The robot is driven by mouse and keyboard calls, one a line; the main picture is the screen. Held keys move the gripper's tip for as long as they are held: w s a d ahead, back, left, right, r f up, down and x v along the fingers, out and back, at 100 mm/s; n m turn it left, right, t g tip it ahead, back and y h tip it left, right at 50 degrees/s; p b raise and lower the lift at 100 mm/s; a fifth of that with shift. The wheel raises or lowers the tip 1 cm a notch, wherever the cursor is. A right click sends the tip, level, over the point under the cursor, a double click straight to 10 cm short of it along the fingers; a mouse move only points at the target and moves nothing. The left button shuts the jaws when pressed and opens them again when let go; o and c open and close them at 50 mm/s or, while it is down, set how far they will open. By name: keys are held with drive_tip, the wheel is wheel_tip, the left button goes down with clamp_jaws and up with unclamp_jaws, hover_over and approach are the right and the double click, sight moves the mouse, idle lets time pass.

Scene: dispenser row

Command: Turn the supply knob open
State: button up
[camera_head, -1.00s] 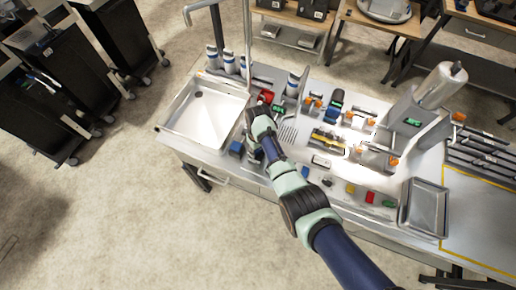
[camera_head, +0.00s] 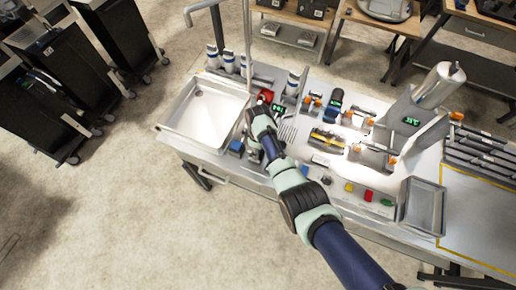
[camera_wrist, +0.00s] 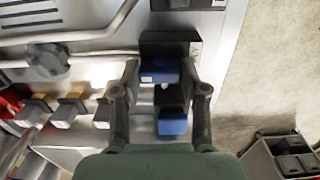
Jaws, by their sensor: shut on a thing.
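My gripper (camera_wrist: 162,72) shows in the wrist view with one finger on each side of a blue-and-black knob piece (camera_wrist: 160,71), and it is shut on it. The piece's blue top faces the camera, in front of a dark block. A second blue part (camera_wrist: 172,122) lies below it, closer to the palm. In the head view my wrist hangs over the bench front beside the sink, and a blue part (camera_head: 237,146) shows just left of it. The fingertips are hidden there, and I cannot tell how far the knob is turned.
The sink (camera_head: 205,112) is left of my arm. A metal tray (camera_head: 421,204) sits at the right.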

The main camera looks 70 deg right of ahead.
idle(0.3)
drive_tip(key=o, duration=1.1)
drive_tip(key=shift+o, duration=0.2)
wheel_tip(320, 180, up, 12)
